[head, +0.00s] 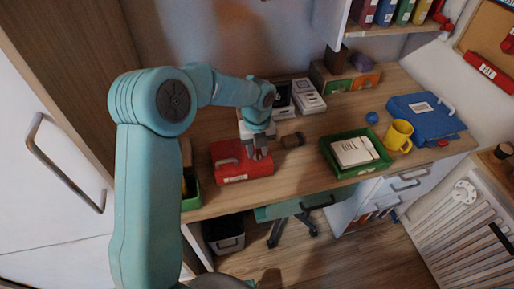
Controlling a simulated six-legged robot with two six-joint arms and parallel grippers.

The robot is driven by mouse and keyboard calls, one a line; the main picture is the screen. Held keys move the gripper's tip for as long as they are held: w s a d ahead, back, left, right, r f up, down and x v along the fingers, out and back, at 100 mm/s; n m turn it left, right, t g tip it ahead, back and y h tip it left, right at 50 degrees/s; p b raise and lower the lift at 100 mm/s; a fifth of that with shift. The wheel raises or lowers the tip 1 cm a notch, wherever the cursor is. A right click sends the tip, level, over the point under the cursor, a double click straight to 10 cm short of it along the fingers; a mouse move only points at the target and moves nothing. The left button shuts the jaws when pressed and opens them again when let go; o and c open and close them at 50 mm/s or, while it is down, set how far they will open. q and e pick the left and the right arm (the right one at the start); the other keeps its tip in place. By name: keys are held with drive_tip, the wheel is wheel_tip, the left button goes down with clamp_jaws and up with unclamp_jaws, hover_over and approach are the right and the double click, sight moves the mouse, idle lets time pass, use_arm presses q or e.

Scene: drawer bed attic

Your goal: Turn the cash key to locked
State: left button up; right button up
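The red cash box (228,172) sits on the wooden desk, left of the middle, with a handle and a white label on its front side. My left arm reaches over from the left, and my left gripper (257,153) points down at the right part of the box's top. Its two fingers show close together, at or just above the box. The key is not visible; the fingers and wrist cover that part of the box. Whether the fingers hold anything is too small to tell. My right gripper is not in view.
A green tray (347,172) with a white "BILL" pad, a yellow mug (398,136) and a blue binder (428,118) stand further right. A card terminal (308,96) is behind. A green container (191,190) is left.

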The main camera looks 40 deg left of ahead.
use_arm(q)
clamp_jaws()
drive_tip(key=shift+n, duration=0.3)
drive_tip(key=n, duration=0.3)
drive_tip(key=shift+w, duration=0.1)
drive_tip(key=n, duration=0.5)
drive_tip(key=shift+b, duration=0.3)
drive_tip(key=n, duration=0.4)
drive_tip(key=shift+b, duration=0.3)
drive_tip(key=n, duration=0.5)
drive_tip(key=shift+b, duration=0.4)
drive_tip(key=shift+n, duration=0.3)
unclamp_jaws()
